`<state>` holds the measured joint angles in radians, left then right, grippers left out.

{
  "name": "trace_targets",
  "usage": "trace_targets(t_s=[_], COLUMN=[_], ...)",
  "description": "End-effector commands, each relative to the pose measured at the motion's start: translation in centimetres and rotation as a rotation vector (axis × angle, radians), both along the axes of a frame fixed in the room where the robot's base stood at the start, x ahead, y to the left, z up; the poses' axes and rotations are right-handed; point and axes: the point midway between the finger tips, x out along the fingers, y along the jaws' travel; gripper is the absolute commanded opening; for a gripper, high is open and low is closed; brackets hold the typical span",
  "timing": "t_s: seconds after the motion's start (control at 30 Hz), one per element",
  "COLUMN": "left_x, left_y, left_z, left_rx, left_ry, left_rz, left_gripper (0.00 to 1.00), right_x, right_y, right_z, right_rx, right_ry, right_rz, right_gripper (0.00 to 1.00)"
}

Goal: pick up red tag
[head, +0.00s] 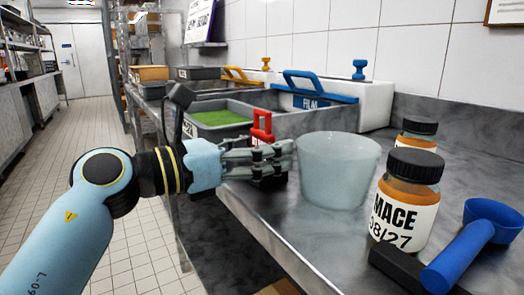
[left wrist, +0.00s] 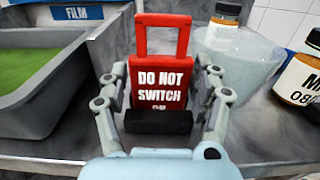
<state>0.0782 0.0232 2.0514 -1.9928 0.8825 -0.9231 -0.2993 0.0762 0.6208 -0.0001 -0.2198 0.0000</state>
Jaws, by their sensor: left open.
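The red tag (left wrist: 160,65) stands upright, with white lettering that reads "DO NOT SWITCH" and a red loop handle on top. A black block (left wrist: 158,122) is at its lower front. In the head view the handle of the red tag (head: 262,124) shows above my left gripper (head: 284,154), which hides most of the tag. In the left wrist view my left gripper (left wrist: 163,84) is open, with one finger on each side of the tag. I cannot tell whether the fingers touch it. My right gripper is in neither view.
A translucent tub (head: 338,172) stands close to the right of the tag. A grey bin with green contents (head: 220,118) and a "FILM" bin (head: 325,108) lie behind. The metal counter's front edge is near.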

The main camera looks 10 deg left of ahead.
Motion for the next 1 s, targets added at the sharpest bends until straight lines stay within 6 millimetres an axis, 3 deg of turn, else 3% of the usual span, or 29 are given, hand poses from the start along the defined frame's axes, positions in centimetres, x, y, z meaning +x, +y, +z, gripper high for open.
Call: trace_targets(t_s=[0.07,0.37,0.67,1.0], left_x=[0.0,0.0,0.0,0.0], left_y=[0.0,0.0,0.0,0.0], left_z=[0.0,0.0,0.9,7.9], left_rx=[0.0,0.0,0.001,0.001], left_ry=[0.0,0.0,-0.004,-0.007], left_rz=[0.0,0.0,0.0,0.0], left_gripper=[0.63,0.25,0.24,0.24], right_x=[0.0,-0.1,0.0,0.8], right_y=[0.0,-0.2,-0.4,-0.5], right_z=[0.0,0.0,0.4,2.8], right_rx=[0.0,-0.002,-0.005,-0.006], right_ry=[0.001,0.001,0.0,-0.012], right_rz=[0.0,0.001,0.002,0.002], right_gripper=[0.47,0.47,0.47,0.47])
